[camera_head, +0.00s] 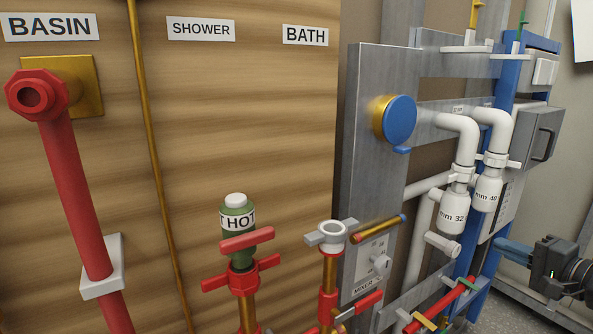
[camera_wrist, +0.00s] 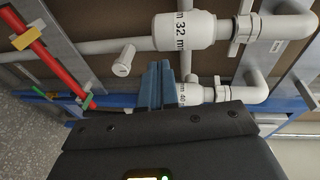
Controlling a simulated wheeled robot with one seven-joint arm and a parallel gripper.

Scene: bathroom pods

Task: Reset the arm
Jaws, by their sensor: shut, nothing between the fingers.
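My gripper (camera_head: 502,246) is at the lower right in the head view. Its blue fingers point left from a dark body, toward the lower part of the pipe frame. In the wrist view the fingers (camera_wrist: 158,68) stand side by side, shut and empty. White pipework lies beyond them, and I cannot tell how close it is. Most of my arm is outside the head view.
White traps (camera_head: 455,205) hang on a grey and blue frame (camera_head: 375,150) left of my gripper. A grey box (camera_head: 541,135) sits above. Red pipe and valves (camera_head: 242,275) stand before the wooden panel (camera_head: 230,120). Floor shows at the lower right.

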